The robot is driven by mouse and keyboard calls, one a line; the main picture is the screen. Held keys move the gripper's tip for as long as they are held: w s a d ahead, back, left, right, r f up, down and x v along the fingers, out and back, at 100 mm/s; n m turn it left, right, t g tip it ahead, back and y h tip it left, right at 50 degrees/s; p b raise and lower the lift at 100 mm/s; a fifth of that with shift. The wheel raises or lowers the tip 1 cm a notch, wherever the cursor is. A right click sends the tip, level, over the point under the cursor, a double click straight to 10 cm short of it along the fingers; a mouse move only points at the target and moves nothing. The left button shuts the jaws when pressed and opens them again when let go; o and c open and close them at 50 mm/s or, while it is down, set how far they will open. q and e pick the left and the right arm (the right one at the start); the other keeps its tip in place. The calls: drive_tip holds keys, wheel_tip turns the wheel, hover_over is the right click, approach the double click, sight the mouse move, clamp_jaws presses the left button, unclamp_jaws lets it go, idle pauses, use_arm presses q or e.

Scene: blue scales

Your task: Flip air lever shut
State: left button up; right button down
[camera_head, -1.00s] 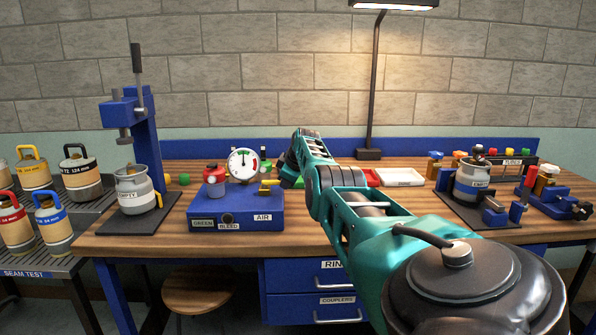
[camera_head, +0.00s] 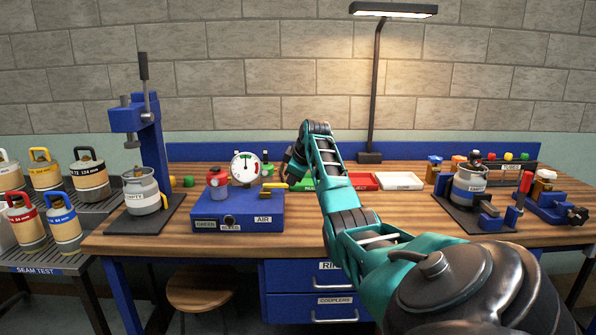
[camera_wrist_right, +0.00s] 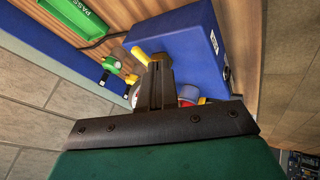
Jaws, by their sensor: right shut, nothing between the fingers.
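The blue test box (camera_head: 225,211) stands on the bench, with an AIR label on its front. The yellow air lever (camera_head: 272,186) lies roughly level across the box's top right; it also shows in the right wrist view (camera_wrist_right: 140,56). My right gripper (camera_wrist_right: 159,64) is shut with nothing in it, close beside the lever; I cannot tell whether they touch. In the head view the right gripper (camera_head: 287,177) is mostly hidden behind its own wrist, just right of the lever. My left gripper is not in view.
A pressure gauge (camera_head: 246,167) and a red fitting (camera_head: 217,179) stand on the box. Green, red and white trays (camera_head: 402,181) lie right of it. A press (camera_head: 150,150) holding a canister is at left. Bench front centre is clear.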

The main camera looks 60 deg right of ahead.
drive_tip(key=shift+v, duration=1.75)
drive_tip(key=shift+s+d, duration=0.1)
drive_tip(key=shift+d, duration=0.05)
